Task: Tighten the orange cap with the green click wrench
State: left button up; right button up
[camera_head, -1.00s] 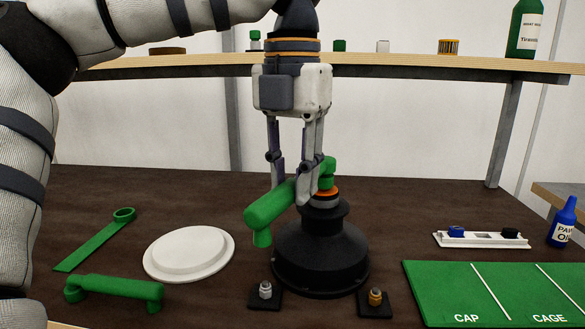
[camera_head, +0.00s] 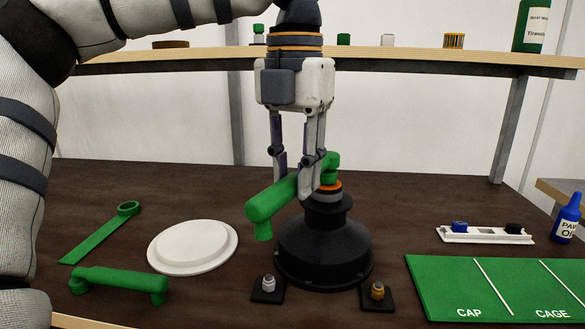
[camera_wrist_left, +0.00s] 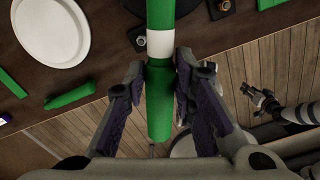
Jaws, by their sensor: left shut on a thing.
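My left gripper (camera_head: 300,190) is shut on the handle of a green wrench (camera_head: 263,208). The wrench is tilted in the head view, its head (camera_head: 331,165) over the orange cap (camera_head: 329,186) on top of a black stepped base (camera_head: 322,250). Only a strip of the orange cap shows; whether the wrench is fully seated on it I cannot tell. In the left wrist view the green handle (camera_wrist_left: 159,95), with a white band, lies between my left fingers. My right gripper (camera_wrist_left: 264,102) shows small at the right there; its jaw state is unclear.
A white round plate (camera_head: 192,265), a flat green ring spanner (camera_head: 98,235) and a green two-ended handle (camera_head: 118,281) lie left. Two nuts on small black plates stand in front of the base. A green CAP/CAGE mat (camera_head: 440,290), white tray (camera_head: 485,237) and blue bottle (camera_head: 566,218) are right.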

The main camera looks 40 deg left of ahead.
pick_arm(q)
jog(key=shift+r, duration=0.3)
grip_shut()
jog(key=shift+r, duration=0.45)
notch_tip(320, 180, up, 5)
dwell(0.4)
